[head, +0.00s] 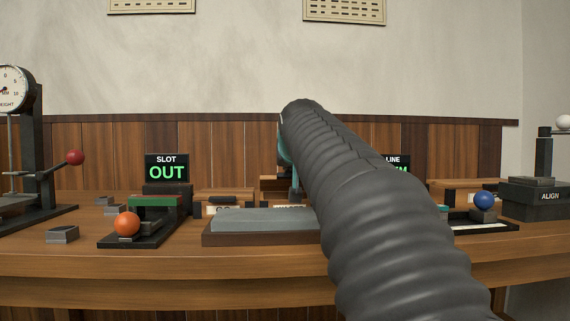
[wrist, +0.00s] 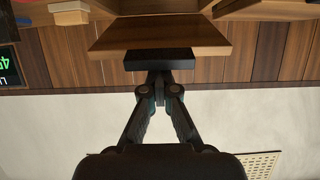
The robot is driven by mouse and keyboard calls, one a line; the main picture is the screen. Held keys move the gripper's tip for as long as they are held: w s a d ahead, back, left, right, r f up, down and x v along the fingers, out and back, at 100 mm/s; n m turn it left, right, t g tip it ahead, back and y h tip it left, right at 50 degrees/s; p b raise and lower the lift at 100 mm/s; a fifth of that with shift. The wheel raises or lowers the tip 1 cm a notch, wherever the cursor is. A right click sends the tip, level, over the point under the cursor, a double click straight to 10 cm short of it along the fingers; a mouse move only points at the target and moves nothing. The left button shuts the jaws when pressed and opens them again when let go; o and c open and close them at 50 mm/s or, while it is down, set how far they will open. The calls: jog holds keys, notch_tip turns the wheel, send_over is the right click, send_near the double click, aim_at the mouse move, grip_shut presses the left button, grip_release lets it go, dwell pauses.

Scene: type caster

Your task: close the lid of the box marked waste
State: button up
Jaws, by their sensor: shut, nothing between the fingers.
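The box marked waste (head: 289,207) stands toward the back of the bench in the head view. Its label is only partly readable, and my arm hides most of the box. In the wrist view, which is upside down, a wooden panel that looks like its lid (wrist: 200,38) carries a black handle block (wrist: 160,60). My gripper (wrist: 160,84) is shut and empty, with its fingertips at the edge of the black block. I cannot tell whether they touch it. How far the lid is open is not clear.
A grey slab in a wooden tray (head: 262,238) lies in front of the box. A stand with an orange ball (head: 127,223) and a SLOT OUT display (head: 167,168) are left.

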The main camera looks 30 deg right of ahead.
jog(key=o, duration=1.6)
jog(key=shift+r, duration=0.1)
jog(key=v, duration=1.1)
jog(key=shift+s+a, duration=0.2)
jog(key=shift+s, duration=0.15)
jog(key=shift+r, duration=0.15)
